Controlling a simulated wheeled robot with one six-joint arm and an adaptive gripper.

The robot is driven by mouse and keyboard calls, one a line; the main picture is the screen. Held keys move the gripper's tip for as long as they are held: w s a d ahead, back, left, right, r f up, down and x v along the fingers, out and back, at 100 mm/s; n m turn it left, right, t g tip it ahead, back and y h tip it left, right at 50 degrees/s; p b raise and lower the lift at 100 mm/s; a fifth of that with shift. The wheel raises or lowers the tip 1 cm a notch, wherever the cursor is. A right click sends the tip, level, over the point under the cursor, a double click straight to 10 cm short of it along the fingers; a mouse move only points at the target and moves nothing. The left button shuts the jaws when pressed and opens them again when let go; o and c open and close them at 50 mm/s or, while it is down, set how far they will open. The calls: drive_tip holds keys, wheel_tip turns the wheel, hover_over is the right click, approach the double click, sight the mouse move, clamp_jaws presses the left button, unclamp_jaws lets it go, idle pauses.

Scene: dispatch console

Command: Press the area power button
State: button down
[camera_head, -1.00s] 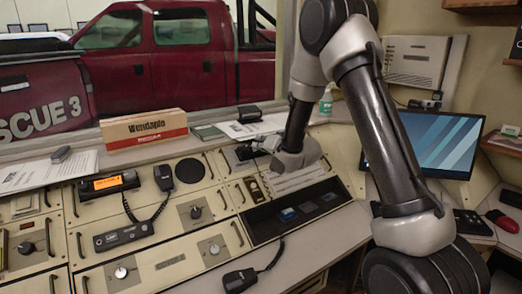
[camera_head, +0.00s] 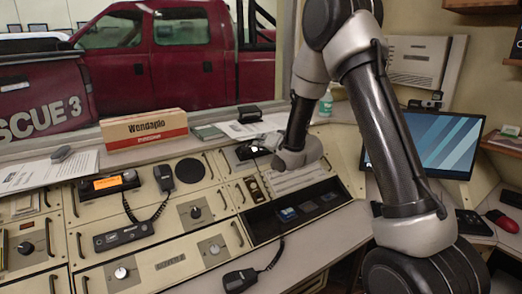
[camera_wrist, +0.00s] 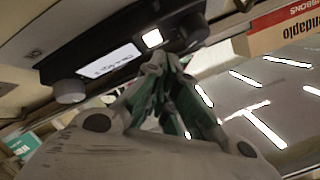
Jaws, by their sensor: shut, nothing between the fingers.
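In the wrist view a black console unit (camera_wrist: 125,48) shows a lit white square button (camera_wrist: 152,38), a white display (camera_wrist: 110,62) and a round grey knob (camera_wrist: 70,92). No label naming an area power button is readable. My gripper (camera_wrist: 165,62) is shut and empty, its fingertips close below the lit button; I cannot tell whether they touch the unit. In the head view my gripper (camera_head: 264,143) is at the back of the console, beside a small black unit (camera_head: 246,152). My wrist and fingers hide part of that area.
The sloped console carries an orange-lit radio (camera_head: 108,183), a handset (camera_head: 164,178), several knobs and handles. A Wendaplo box (camera_head: 144,128) stands on the back ledge, left of papers (camera_head: 250,129). A monitor (camera_head: 430,143) stands at the right.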

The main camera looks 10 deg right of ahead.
drive_tip(key=s+r, duration=0.2)
drive_tip(key=r, duration=0.1)
drive_tip(key=s+d+r, duration=0.1)
drive_tip(key=r, duration=0.1)
idle(0.4)
